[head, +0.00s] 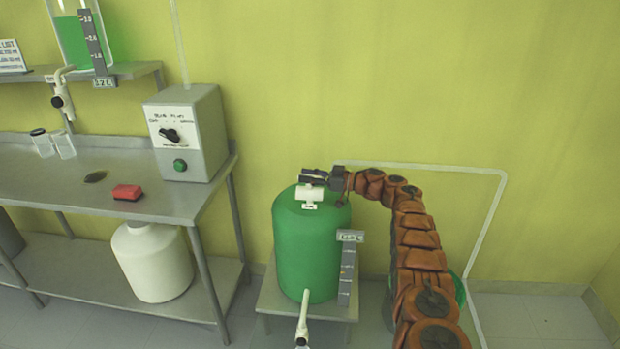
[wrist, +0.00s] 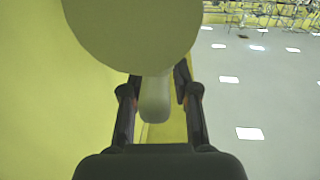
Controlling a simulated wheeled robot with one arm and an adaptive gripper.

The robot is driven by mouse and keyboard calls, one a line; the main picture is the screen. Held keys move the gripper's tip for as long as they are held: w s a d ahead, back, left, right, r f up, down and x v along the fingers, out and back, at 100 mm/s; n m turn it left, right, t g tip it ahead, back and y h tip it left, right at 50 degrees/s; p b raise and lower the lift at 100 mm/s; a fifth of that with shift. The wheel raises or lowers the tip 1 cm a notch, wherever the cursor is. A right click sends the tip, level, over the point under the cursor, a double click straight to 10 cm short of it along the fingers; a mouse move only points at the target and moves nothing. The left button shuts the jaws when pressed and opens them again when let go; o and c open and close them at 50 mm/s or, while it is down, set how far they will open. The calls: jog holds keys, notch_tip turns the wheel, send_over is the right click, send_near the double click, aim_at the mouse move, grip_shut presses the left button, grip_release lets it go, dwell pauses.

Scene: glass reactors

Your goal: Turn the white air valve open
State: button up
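The white air valve (head: 311,192) sits at the top of the green tank (head: 300,250), with a small label below it. My gripper (head: 316,176) is at the valve, just behind its top in the head view. In the wrist view, a large pale round part (wrist: 133,28) fills the upper middle, and a white handle (wrist: 155,100) hangs below it. My gripper (wrist: 159,92) is open, with one finger on each side of the handle. Gaps show between the handle and both fingers. The far end of the handle is hidden behind the round part.
The tank stands on a low metal stand (head: 268,301) with a level gauge (head: 348,270) in front. A white pipe (head: 440,167) runs along the wall behind my arm. At left is a metal bench (head: 60,190) with a grey control box (head: 188,132) and a red block (head: 127,192).

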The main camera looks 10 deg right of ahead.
jog(key=shift+o, duration=1.3)
jog(key=shift+d+f, duration=0.1)
jog(key=shift+d, duration=0.2)
jog(key=shift+f, duration=0.1)
jog(key=v, duration=1.2)
jog(key=shift+o, duration=0.2)
